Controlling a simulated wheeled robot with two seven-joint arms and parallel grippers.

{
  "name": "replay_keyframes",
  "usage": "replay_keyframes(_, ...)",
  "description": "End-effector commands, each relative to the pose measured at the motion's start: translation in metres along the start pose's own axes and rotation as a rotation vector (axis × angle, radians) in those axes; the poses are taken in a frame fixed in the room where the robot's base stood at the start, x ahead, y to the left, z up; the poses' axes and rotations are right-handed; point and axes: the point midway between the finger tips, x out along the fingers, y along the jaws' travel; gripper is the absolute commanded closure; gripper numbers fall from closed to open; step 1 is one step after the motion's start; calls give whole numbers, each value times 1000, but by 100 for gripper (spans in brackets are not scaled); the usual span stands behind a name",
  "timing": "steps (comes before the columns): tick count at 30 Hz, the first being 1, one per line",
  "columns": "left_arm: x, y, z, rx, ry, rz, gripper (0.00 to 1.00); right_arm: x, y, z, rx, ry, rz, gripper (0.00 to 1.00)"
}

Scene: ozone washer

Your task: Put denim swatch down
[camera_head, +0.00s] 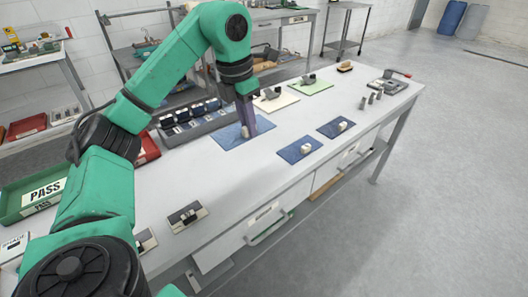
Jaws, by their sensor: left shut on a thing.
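My left gripper (246,118) reaches down over the table and is shut on the blue denim swatch (229,138), at the small pale piece on its top. The swatch looks flat and at or very near the tabletop; any small gap beneath it cannot be told. Two other blue swatches, a nearer one (291,154) and a farther one (328,131), lie to the right, each with a small pale piece on it. My right gripper is not in view.
The white table (225,180) has free room in front of the swatches. A grey rack (205,127) of dark items stands just left of the held swatch. Cream (285,101) and green (320,88) swatches lie behind. A green PASS bin (32,196) sits at left.

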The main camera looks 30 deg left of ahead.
Motion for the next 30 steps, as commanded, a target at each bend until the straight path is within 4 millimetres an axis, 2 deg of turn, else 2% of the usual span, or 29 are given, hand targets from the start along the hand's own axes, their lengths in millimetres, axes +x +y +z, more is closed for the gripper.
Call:
replay_keyframes(1, 33, 0, -5, 1, 6, -2, 100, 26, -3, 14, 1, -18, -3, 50)
replay_keyframes(3, 57, -1, -9, 1, 5, -3, 100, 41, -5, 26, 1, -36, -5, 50)
replay_keyframes(6, 81, 0, -13, 0, 7, 1, 100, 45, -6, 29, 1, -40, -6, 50)
replay_keyframes(12, 113, 0, -18, 0, 4, 1, 100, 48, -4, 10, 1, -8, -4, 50)
replay_keyframes(16, 139, 0, -22, 0, 4, 1, 100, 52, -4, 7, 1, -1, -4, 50)
replay_keyframes(19, 150, 0, -23, 1, 2, 0, 100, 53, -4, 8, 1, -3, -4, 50)
replay_keyframes(28, 153, 0, -23, 1, 1, 0, 100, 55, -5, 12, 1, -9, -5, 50)
replay_keyframes(29, 153, 0, -23, 1, 1, 0, 76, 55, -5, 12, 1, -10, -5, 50)
replay_keyframes(30, 152, 0, -23, 1, 0, 0, 61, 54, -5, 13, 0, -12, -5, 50)
